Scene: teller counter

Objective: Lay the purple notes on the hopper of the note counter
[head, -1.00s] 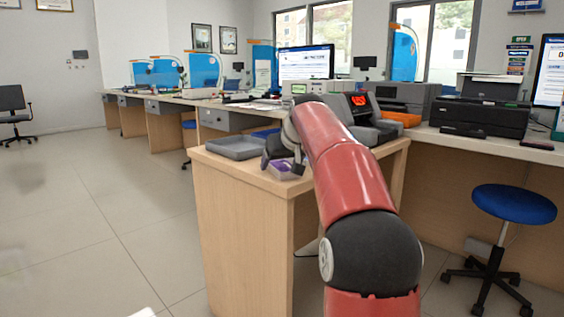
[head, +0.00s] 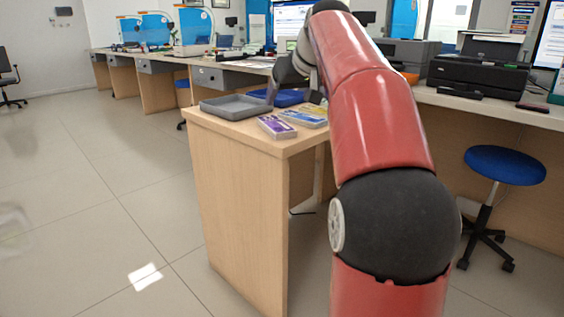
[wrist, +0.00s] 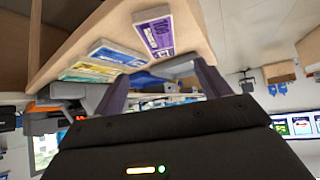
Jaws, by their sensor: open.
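The purple notes (head: 276,126) lie flat near the front edge of the wooden counter. They also show in the wrist view (wrist: 157,34), beyond the fingertips. My gripper (head: 295,92) is open and empty above the counter, behind the purple notes and apart from them. In the wrist view my two fingers (wrist: 160,72) are spread wide with nothing between them. The note counter is hidden behind my arm in the head view. In the wrist view a dark machine with red digits (wrist: 80,118), probably the note counter, shows partly at the left; its hopper cannot be made out.
Blue and yellow notes (head: 304,117) lie right beside the purple ones. A grey tray (head: 235,111) stands at the counter's left, a blue tray (head: 287,98) behind. A dark printer (head: 477,75) stands on the right desk. A blue stool (head: 505,165) is on the floor at right.

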